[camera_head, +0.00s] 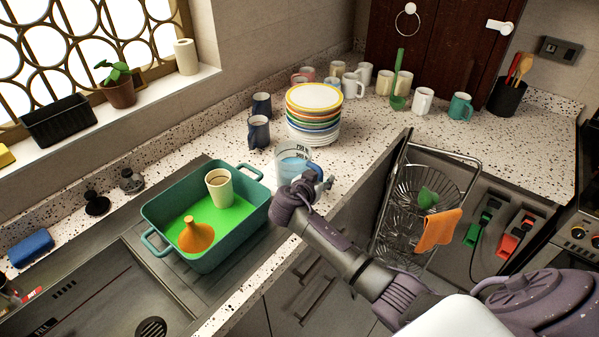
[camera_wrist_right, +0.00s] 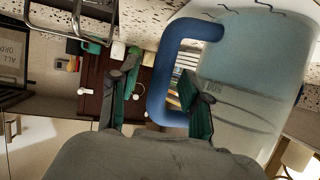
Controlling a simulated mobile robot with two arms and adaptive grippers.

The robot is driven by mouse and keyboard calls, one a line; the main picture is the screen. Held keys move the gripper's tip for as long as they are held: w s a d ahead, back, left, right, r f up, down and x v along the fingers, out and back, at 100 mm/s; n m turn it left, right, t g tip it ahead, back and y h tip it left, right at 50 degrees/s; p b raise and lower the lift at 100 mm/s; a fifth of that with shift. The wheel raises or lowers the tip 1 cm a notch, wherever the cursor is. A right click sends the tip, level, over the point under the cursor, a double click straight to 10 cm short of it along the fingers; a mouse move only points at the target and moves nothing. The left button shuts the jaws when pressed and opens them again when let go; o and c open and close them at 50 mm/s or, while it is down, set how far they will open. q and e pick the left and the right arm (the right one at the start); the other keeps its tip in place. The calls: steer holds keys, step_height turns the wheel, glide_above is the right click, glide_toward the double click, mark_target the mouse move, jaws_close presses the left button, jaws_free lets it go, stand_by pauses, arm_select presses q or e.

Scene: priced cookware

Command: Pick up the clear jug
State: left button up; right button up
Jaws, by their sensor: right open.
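The clear jug (camera_head: 290,168) stands on the speckled counter in front of the plate stack, with bluish contents and dark markings. In the right wrist view the jug (camera_wrist_right: 255,75) fills the right side, and its blue handle (camera_wrist_right: 160,85) shows upright in the middle. My right gripper (camera_head: 318,182) is at the jug's handle side. Its open fingers (camera_wrist_right: 160,95) show on either side of the handle's outer bar, one of them between the bar and the jug's wall. I cannot tell whether they touch it. My left gripper is not in view.
A teal tub (camera_head: 155,212) with an orange funnel (camera_head: 196,236) and a cream cup (camera_head: 219,188) is left of the jug. Stacked plates (camera_head: 314,110) and dark mugs (camera_head: 259,132) stand close behind. A wire dish rack (camera_head: 455,160) is to the right.

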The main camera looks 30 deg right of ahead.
steer(key=shift+a, duration=0.1)
steer(key=c, duration=0.5)
jaws_close()
steer(key=shift+r, duration=0.15)
steer(key=shift+r, duration=0.15)
